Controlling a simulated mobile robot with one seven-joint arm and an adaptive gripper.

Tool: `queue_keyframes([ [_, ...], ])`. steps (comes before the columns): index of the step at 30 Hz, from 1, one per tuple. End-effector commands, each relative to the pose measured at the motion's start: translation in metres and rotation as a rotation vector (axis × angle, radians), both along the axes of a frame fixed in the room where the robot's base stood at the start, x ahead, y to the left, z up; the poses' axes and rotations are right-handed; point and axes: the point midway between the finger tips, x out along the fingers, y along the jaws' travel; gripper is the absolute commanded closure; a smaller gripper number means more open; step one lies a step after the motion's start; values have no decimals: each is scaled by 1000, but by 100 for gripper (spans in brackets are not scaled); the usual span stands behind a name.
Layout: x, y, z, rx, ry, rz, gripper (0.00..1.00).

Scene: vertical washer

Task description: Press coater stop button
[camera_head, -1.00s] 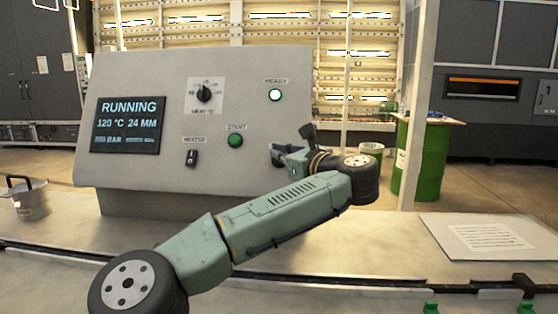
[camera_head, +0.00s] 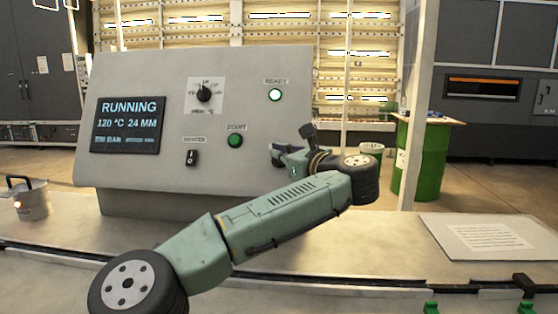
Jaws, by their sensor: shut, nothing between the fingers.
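The grey control panel (camera_head: 240,80) stands on the bench. Its display (camera_head: 127,125) reads RUNNING, 120 °C, 24 MM. The green START button (camera_head: 235,140) shows at the panel's lower middle. No stop button is visible; the area right of START is partly hidden by my gripper and arm. My gripper (camera_head: 276,155) is shut and empty, with its tips at the panel's lower right face. I cannot tell whether it touches the panel.
The panel also has a rotary knob (camera_head: 204,94), a HEATER switch (camera_head: 191,158) and a lit READY lamp (camera_head: 275,95). A metal pot (camera_head: 32,203) stands at left. A paper sheet (camera_head: 487,238) lies at right. A green drum (camera_head: 421,160) stands behind the bench.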

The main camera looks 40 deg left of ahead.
Motion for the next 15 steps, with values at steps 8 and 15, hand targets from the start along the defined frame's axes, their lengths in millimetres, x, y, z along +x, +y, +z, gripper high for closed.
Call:
queue_keyframes([
  [8,6,4,-4,-1,0,0,100],
  [15,6,4,-4,0,0,0,100],
])
